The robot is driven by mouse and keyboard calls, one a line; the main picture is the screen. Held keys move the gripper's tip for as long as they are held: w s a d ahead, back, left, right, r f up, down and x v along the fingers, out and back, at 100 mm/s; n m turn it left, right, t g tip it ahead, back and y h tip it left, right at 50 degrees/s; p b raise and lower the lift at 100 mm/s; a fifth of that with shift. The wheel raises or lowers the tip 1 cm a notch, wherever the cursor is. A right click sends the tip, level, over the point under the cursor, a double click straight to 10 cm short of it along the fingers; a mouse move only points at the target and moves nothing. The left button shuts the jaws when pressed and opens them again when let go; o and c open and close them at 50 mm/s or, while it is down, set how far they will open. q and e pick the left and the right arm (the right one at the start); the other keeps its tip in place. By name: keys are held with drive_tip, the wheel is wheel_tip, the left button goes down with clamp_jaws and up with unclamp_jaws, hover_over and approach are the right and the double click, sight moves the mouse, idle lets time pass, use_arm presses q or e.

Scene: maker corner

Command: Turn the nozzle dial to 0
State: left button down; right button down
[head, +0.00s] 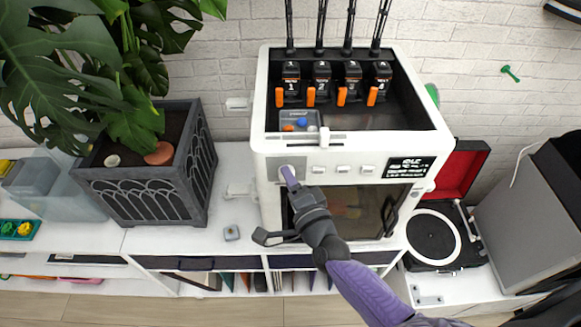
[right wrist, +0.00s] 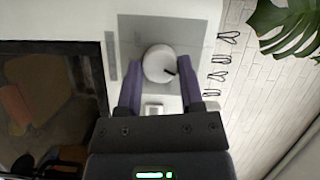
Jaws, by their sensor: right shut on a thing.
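The white machine (head: 330,150) stands on the white cabinet, with a row of controls above its dark window. The nozzle dial (right wrist: 158,63) is a round white knob with a short black mark toward its lower right in the right wrist view. My right gripper (right wrist: 158,82) has its two purple fingers on either side of the dial, shut on it. In the head view my right gripper (head: 289,178) reaches the left end of the control row and hides most of the dial. I cannot read any numbers around the dial. My left gripper is not in view.
Several white buttons (head: 343,169) and a black display (head: 405,167) continue the row to the right. A planter (head: 150,190) stands left and a record player (head: 437,238) right. A small grey block (head: 232,232) lies on the cabinet. The cabinet top between planter and machine is mostly clear.

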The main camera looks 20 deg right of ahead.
drive_tip(key=shift+r+n+g+h+p, duration=0.15)
drive_tip(key=shift+n+g+p, duration=0.3)
drive_tip(key=shift+n+p, duration=0.7)
drive_tip(key=shift+n+g+h+p, duration=0.15)
drive_tip(key=shift+n+g+p, duration=0.3)
drive_tip(key=shift+n+p, duration=0.65)
drive_tip(key=shift+p, duration=0.3)
drive_tip(key=shift+c, duration=1.2)
unclamp_jaws()
drive_tip(key=shift+a, duration=0.1)
drive_tip(key=s+r, duration=0.1)
drive_tip(key=s, duration=0.8)
drive_tip(key=shift+s+d+r, duration=0.3)
drive_tip(key=shift+s+d, duration=0.05)
drive_tip(key=shift+d, duration=0.05)
